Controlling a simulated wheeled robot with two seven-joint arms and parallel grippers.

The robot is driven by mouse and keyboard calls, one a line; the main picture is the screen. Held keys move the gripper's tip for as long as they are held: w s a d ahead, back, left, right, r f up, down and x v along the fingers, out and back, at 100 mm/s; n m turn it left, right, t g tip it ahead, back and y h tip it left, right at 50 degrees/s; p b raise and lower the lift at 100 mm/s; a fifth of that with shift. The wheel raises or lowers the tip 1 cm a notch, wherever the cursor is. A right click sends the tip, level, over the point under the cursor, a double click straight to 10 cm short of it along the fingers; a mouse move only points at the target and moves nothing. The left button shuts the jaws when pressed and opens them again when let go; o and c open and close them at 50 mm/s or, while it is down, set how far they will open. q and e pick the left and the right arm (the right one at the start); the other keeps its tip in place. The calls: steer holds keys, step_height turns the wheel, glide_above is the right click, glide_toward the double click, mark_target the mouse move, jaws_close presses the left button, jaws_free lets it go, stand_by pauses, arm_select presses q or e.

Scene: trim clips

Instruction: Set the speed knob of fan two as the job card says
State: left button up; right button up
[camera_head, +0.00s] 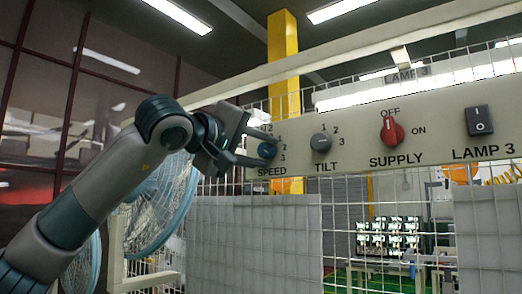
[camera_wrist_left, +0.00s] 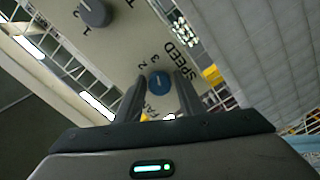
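The blue SPEED knob (camera_head: 267,150) is at the left end of the beige control panel (camera_head: 350,178). My left gripper (camera_head: 262,149) reaches it from the left, one finger above and one below. In the left wrist view the knob (camera_wrist_left: 159,83) lies between the two open fingertips, with a gap visible on each side. Its small pale mark is too fine to read surely. Numbers are printed around it; part of the lettering near it is hidden by a finger. No job card is seen. My right gripper is not in view.
Right along the panel are a grey TILT knob (camera_head: 321,142), a red SUPPLY knob (camera_head: 392,132) and a black LAMP 3 rocker switch (camera_head: 479,120). A wire mesh fence is behind the panel. A caged fan (camera_head: 160,208) stands behind my left arm.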

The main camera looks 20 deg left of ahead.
arm_select(q)
steer(key=shift+o, duration=0.8)
steer(key=b+v, duration=0.6)
steer(key=v, duration=1.1)
steer(key=shift+s, duration=0.15)
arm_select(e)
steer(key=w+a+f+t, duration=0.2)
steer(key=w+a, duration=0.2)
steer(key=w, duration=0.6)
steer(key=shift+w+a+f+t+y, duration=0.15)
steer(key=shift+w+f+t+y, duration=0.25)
arm_select(q)
steer(key=shift+r, duration=0.1)
